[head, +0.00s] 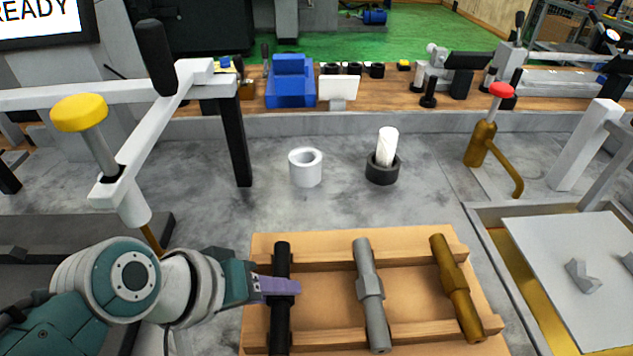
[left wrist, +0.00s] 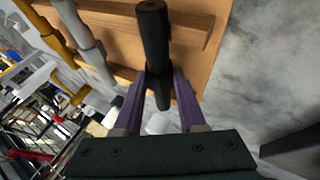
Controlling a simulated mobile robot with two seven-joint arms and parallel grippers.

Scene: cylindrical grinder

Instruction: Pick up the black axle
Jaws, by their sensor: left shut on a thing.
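The black axle (head: 281,322) is at the left of the wooden rack (head: 405,262), left of a grey axle (head: 370,296) and a brass axle (head: 457,290). My left gripper (head: 279,287), with purple fingers, reaches in from the left and is shut on the black axle near its middle. In the left wrist view the black axle (left wrist: 153,42) runs between the two purple fingers (left wrist: 160,92), one on each side. I cannot tell whether the axle is clear of the rack. My right gripper is not in view.
A white ring (head: 305,168) and a black cup (head: 382,172) holding a white roll stand behind the rack. A yellow-knobbed lever (head: 79,113) rises at the left, above my arm. A metal tray (head: 570,270) is at the right. The grey surface between is clear.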

